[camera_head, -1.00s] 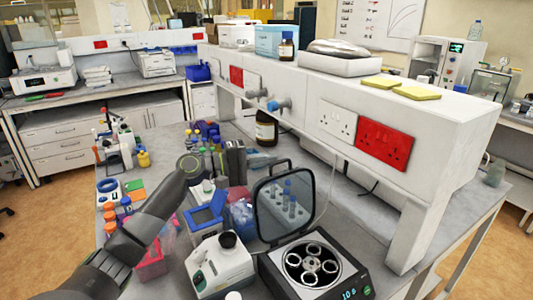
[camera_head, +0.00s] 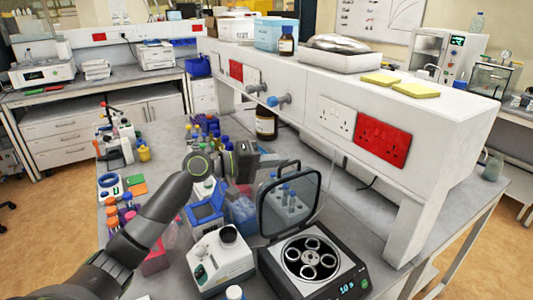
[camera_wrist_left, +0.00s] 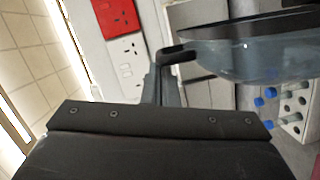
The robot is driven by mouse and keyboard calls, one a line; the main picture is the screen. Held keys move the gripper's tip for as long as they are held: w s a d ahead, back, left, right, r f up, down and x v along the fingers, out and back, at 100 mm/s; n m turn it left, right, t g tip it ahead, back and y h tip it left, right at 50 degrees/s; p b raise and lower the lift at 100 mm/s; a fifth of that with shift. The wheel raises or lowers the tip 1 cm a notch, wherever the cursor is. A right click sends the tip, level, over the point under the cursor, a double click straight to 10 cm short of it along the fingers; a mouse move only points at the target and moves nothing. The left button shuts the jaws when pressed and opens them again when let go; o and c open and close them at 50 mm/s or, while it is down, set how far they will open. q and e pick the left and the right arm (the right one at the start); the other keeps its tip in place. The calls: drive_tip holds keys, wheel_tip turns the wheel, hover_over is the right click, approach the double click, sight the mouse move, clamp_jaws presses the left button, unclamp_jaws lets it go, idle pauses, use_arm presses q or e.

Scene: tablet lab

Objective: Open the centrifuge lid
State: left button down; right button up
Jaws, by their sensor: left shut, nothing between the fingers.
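The centrifuge (camera_head: 343,276) stands at the front of the bench, its rotor (camera_head: 311,259) with several round buckets uncovered. Its dark-framed clear lid (camera_head: 304,202) is raised, close to upright, at the back left of the rotor. The lid's dark handle (camera_head: 291,163) is at its top edge. My left gripper (camera_head: 270,161) is just behind and left of the lid top, shut and empty. In the left wrist view its fingers (camera_wrist_left: 165,88) overlap the lid handle (camera_wrist_left: 176,51); I cannot tell if they touch. The lid (camera_wrist_left: 262,50) fills the upper right there. My right gripper is out of view.
A white instrument (camera_head: 219,260) and a blue box (camera_head: 206,213) stand left of the centrifuge, close under my left arm. Tubes (camera_head: 292,200) show through the lid. A white shelf unit (camera_head: 410,150) with sockets rises behind and to the right.

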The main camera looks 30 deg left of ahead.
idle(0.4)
use_arm(q)
drive_tip(key=shift+s+a, duration=0.25)
drive_tip(key=shift+s, duration=0.05)
drive_tip(key=p+v, duration=0.7)
drive_tip(key=v, duration=0.9)
drive_tip(key=shift+s+a, duration=0.15)
drive_tip(key=shift+s, duration=0.1)
idle(0.5)
